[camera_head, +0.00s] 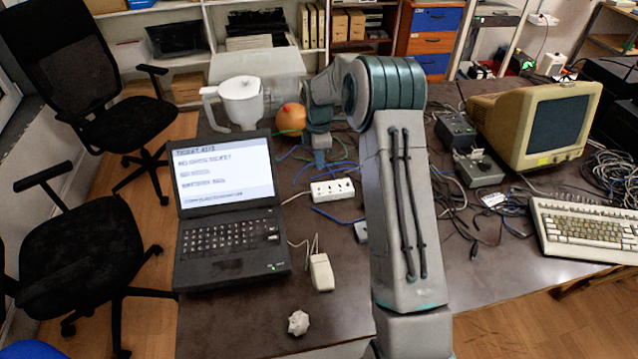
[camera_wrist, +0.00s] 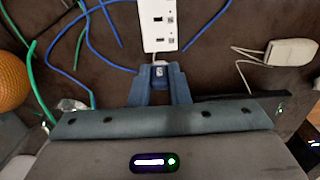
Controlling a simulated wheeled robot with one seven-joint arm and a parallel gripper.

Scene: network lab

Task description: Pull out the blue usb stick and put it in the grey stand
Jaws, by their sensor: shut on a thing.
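My gripper (camera_wrist: 160,74) is shut on a small blue piece with a pale end, the blue usb stick (camera_wrist: 160,67), seen between the fingertips in the wrist view. It shows just below the near end of a white port block (camera_wrist: 146,30); I cannot tell whether the two touch. Two dark ports show on the block's face. In the head view my gripper (camera_head: 321,158) points down behind the white block (camera_head: 332,190), and the stick is too small to make out. A small grey block (camera_head: 361,232) lies partly behind my arm; I cannot tell if it is the grey stand.
A black laptop (camera_head: 228,245), a white mouse-like device (camera_head: 321,272) and a crumpled paper ball (camera_head: 298,322) are at the front left. A white jug (camera_head: 241,100) and an orange ball (camera_head: 291,119) stand behind. Loose cables surround the block. A monitor (camera_head: 535,125) and keyboard (camera_head: 590,230) are right.

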